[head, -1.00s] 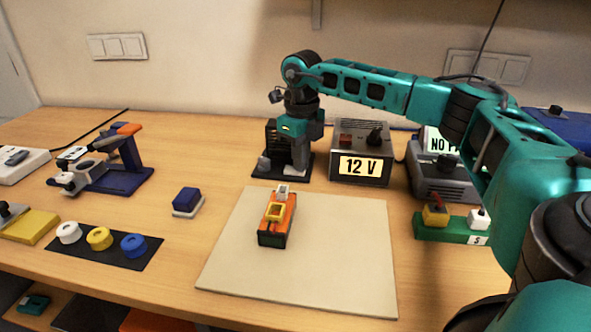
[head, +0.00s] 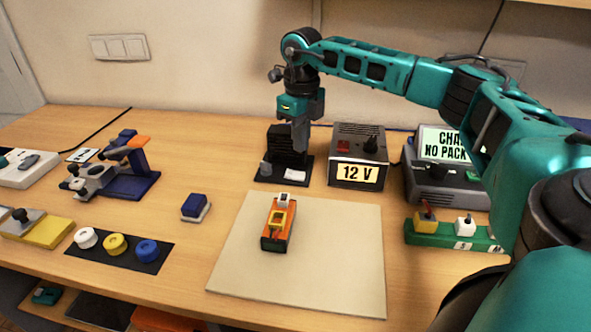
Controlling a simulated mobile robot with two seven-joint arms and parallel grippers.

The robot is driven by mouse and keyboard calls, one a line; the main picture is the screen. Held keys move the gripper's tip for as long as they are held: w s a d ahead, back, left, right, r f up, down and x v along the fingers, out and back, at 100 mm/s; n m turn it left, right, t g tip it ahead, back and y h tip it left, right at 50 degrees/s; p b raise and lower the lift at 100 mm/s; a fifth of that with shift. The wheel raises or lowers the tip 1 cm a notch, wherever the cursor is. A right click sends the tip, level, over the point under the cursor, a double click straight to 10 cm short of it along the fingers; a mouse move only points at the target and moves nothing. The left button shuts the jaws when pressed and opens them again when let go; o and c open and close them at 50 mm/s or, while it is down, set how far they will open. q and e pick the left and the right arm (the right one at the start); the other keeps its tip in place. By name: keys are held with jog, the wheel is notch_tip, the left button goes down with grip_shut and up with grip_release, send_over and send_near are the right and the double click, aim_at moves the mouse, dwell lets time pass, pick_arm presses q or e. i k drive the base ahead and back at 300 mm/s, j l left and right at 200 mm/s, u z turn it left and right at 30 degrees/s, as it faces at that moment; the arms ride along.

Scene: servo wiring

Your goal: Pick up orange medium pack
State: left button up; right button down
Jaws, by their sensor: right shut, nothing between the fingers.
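An orange block with dark sides (head: 278,236) lies on the beige mat, with a yellow frame and a white end piece on it. I see no size mark on it, so I cannot tell whether it is the medium pack. My right gripper (head: 300,145) points down at the back of the table, shut and empty, in front of the black rack (head: 280,170). It is behind and above the orange block, well apart from it. My left gripper is not in view.
The 12 V supply (head: 358,157) stands right of the gripper. The beige mat (head: 330,260) has free room. Coloured rings on a dark strip (head: 118,262) lie left.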

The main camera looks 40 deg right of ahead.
aim_at(276, 236)
jog(key=k, duration=1)
